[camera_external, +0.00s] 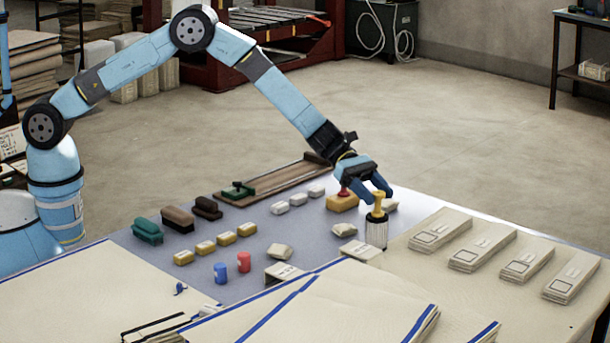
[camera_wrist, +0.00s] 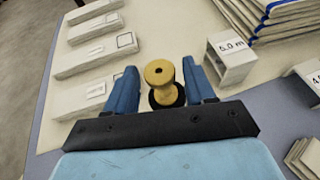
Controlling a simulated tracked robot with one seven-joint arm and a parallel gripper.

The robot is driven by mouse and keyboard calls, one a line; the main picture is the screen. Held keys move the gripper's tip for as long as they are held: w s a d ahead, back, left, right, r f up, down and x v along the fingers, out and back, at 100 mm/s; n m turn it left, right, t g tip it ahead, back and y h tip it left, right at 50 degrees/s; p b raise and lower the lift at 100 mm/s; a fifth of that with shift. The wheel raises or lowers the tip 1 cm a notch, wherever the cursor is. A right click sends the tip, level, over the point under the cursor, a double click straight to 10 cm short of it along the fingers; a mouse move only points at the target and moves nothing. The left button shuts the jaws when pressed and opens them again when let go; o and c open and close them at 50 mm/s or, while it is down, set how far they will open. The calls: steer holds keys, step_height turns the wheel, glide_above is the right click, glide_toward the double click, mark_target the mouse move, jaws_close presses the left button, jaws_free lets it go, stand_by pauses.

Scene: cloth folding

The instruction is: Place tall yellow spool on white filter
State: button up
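The tall yellow spool (camera_external: 378,206) stands upright on top of the white filter (camera_external: 376,234), a ribbed white cylinder with a dark top. In the wrist view the spool (camera_wrist: 160,74) shows from above with a dark round surface under it. My gripper (camera_external: 373,190) is low over the spool. In the wrist view its two blue fingers stand on either side of the spool with a visible gap on each side, so my gripper (camera_wrist: 160,70) is open. The filter's white side is hidden in the wrist view.
A yellow block with a red knob (camera_external: 343,200) is close left of my gripper. A white block marked 5.0 m (camera_wrist: 232,62) stands near the right finger. Stacked cloth strips (camera_external: 440,230) lie to the right. Red (camera_external: 244,262) and blue (camera_external: 220,273) spools stand front left.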

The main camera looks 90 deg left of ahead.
steer(key=shift+o, duration=0.3)
steer(key=shift+r, duration=0.1)
steer(key=shift+s+a+r, duration=0.1)
steer(key=shift+s+a, duration=0.05)
steer(key=shift+a, duration=0.1)
steer(key=v, duration=1.1)
steer(key=s+a+r+m+g+y, duration=0.3)
steer(key=s+r+m, duration=1.1)
steer(key=s+r, duration=1.1)
steer(key=s+a+m+y, duration=0.2)
steer(key=s+a+m, duration=0.1)
steer(key=s, duration=0.8)
steer(key=s+a+m+y, duration=0.3)
steer(key=s+a+m, duration=0.1)
steer(key=s, duration=0.7)
steer(key=s+a+r+m+t+y, duration=0.1)
steer(key=s+a+m+y, duration=0.2)
steer(key=s, duration=0.8)
steer(key=shift+a+m, duration=0.4)
steer(key=shift+a, duration=0.45)
